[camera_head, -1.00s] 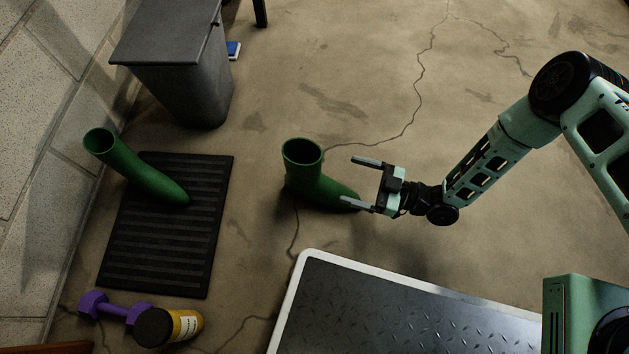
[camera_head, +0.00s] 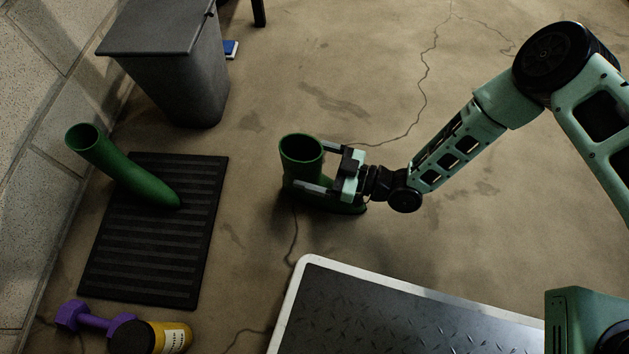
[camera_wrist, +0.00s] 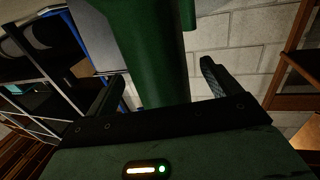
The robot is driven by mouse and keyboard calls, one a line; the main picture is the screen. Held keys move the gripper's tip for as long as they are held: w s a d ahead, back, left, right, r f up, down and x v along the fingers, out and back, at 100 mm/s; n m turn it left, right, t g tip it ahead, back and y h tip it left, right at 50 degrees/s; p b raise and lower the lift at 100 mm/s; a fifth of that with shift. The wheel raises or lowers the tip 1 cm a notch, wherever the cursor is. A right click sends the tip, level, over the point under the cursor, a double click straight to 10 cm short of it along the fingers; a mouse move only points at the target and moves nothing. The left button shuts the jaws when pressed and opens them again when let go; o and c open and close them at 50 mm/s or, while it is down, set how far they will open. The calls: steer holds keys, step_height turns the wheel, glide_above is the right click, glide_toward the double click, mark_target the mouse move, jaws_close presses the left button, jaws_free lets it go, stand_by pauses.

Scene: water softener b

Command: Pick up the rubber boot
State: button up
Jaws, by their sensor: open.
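A green rubber boot (camera_head: 302,157) stands upright on the concrete floor in the middle of the head view, its toe pointing right. My gripper (camera_head: 314,166) is open with its two fingers on either side of the boot's shaft. In the wrist view the green shaft (camera_wrist: 153,50) rises between the two fingers (camera_wrist: 160,82), with visible gaps at both sides. A second green boot (camera_head: 125,168) is at the left, its toe on a black ribbed mat (camera_head: 150,270) and its shaft tilted toward the wall.
A grey bin (camera_head: 180,80) stands at the back left. Floor behind the boot is clear.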

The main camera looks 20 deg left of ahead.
steer(key=c, duration=1.7)
steer(key=shift+o, duration=0.2)
steer(key=shift+r, duration=0.1)
